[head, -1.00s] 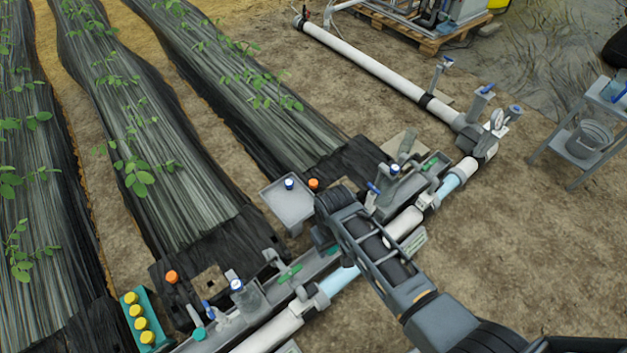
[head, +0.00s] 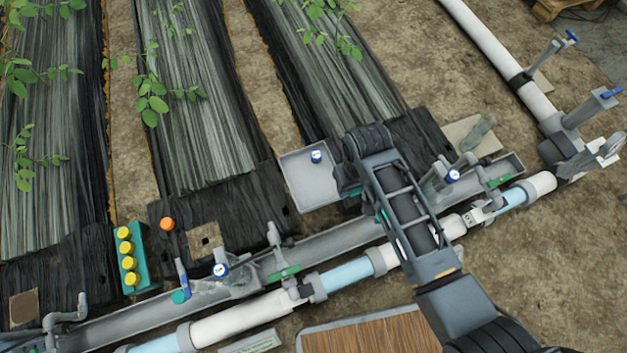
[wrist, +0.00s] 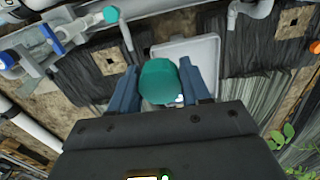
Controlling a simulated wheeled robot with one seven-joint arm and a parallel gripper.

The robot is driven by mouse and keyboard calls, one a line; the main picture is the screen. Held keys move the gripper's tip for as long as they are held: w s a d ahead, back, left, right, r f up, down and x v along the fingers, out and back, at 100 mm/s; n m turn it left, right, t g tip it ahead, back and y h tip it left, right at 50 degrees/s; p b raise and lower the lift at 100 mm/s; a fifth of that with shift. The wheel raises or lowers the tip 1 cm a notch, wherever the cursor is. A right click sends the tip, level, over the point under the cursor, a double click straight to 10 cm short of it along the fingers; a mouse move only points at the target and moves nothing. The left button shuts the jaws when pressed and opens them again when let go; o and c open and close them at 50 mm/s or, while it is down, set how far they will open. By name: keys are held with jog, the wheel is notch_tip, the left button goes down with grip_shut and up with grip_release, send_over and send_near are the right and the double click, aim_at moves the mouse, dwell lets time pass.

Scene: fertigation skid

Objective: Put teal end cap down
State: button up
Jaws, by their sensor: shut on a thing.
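The teal end cap (wrist: 158,84) is between the two blue-grey fingers of my gripper (wrist: 160,88) in the wrist view, and the gripper is shut on it. Behind the cap in that view is a pale grey shallow tray (wrist: 204,48). The cap appears above or in front of the tray's edge; I cannot tell the gap. In the head view the tray (head: 297,192) lies just left of my arm, with a blue-and-white capped item (head: 316,157) in it. My arm hides most of the gripper there.
A grey trough and white pipe (head: 240,318) run along the front, with valves and upright fittings. A teal rack with yellow caps (head: 141,268) stands at the left. An orange cap (head: 167,224) lies on black sheeting. Bare soil is free at the right.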

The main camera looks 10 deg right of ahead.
jog(key=s+a+f+n+b, duration=0.2)
jog(key=s+a+f+b, duration=0.2)
jog(key=a+f+b, duration=0.3)
jog(key=b, duration=0.9)
send_over(310, 195)
notch_tip(310, 195, down, 6)
jog(key=shift+w+f, duration=0.1)
jog(key=shift+f, duration=0.1)
jog(key=shift+f+b, duration=0.85)
jog(key=shift+f, duration=1.05)
jog(key=shift+f, duration=0.6)
